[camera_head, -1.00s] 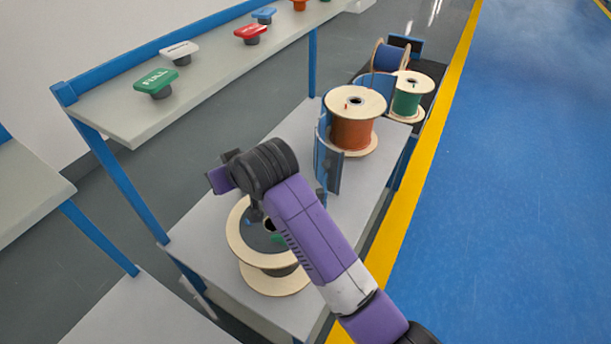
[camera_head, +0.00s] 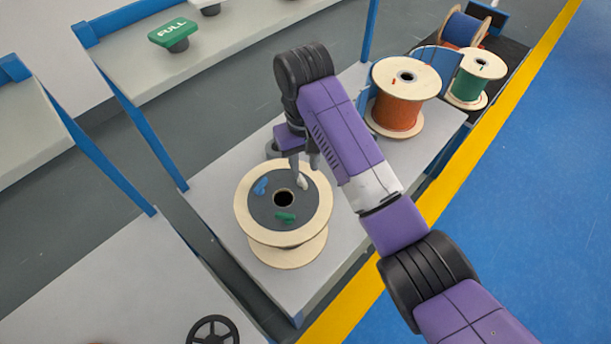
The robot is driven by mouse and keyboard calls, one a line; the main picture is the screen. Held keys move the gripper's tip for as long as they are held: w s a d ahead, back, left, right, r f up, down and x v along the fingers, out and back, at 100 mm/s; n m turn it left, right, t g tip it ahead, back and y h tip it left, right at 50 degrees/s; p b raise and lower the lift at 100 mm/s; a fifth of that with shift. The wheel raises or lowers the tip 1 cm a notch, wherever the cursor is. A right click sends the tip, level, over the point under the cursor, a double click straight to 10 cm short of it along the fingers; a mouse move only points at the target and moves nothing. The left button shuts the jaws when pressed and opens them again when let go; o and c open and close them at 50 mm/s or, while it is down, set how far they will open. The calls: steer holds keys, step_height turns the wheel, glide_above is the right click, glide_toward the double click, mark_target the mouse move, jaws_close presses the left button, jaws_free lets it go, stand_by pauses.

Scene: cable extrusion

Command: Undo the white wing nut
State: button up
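The white wing nut (camera_head: 303,183) sits at the upper right of the dark round plate (camera_head: 290,234) on top of an empty wooden spool (camera_head: 245,212). A blue wing nut (camera_head: 261,186) and a green wing nut (camera_head: 285,217) sit on the same plate, around its central hole (camera_head: 284,198). My gripper (camera_head: 304,172) points down just above and beside the white wing nut, with its two fingers apart. I cannot tell whether a finger touches the nut. The gripper's body is partly hidden by my purple arm.
An orange cable spool (camera_head: 397,112) stands behind on the same grey bench (camera_head: 222,190). Green (camera_head: 468,88) and blue (camera_head: 462,30) spools are farther back. A shelf (camera_head: 130,85) at upper left bears a green "FULL" sign (camera_head: 172,32). A black handwheel (camera_head: 213,330) is at the bottom.

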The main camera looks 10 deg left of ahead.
mark_target(304, 182)
steer(key=shift+f, duration=3.05)
jaws_close()
